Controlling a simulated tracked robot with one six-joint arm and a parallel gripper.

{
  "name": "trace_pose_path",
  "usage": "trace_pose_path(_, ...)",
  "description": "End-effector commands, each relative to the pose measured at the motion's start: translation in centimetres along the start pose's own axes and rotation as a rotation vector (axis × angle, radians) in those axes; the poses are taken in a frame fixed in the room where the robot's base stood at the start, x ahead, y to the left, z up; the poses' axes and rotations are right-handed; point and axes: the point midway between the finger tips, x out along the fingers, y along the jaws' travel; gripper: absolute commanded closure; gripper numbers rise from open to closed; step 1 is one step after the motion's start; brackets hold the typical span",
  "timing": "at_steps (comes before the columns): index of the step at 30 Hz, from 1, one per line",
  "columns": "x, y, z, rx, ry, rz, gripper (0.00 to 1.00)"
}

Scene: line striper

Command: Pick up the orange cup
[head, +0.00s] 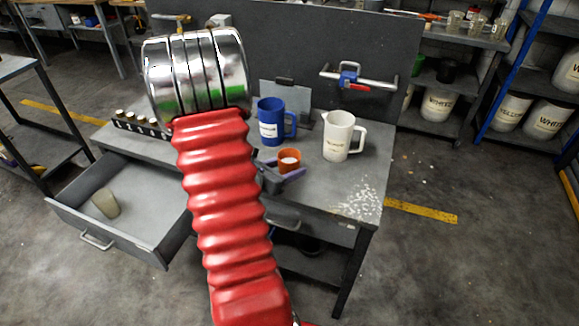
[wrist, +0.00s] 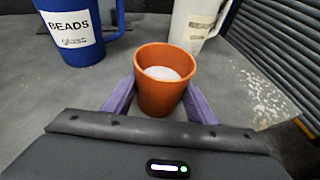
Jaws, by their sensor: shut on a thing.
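The orange cup (wrist: 163,98) holds white material and stands upright between the purple fingers of my gripper (wrist: 160,103) in the wrist view. My gripper is shut on it, one finger on each side. In the head view the orange cup (head: 289,161) is on or just above the grey workbench (head: 370,180); I cannot tell which. My gripper (head: 285,176) reaches it from the front, and my red arm covers part of the bench to its left.
A blue jug (head: 271,122) labelled "BEADS" stands behind the cup. A white jug (head: 339,136) stands to its right. White grains (head: 358,200) lie near the bench's right corner. An open drawer (head: 140,205) at left holds a beige cup (head: 105,203). A row of small bottles (head: 140,122) stands at the bench's left.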

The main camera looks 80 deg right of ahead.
Motion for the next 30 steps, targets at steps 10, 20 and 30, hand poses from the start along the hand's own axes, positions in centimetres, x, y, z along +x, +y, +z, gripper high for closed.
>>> trace_pose_path(10, 0.0, 0.0, 0.1, 0.000, -0.001, 0.000, 0.79)
trace_pose_path(20, -0.3, 0.0, 0.7, 0.002, -0.002, 0.000, 0.79)
trace_pose_path(30, -1.8, 0.0, 4.4, 0.005, -0.004, 0.001, 0.79)
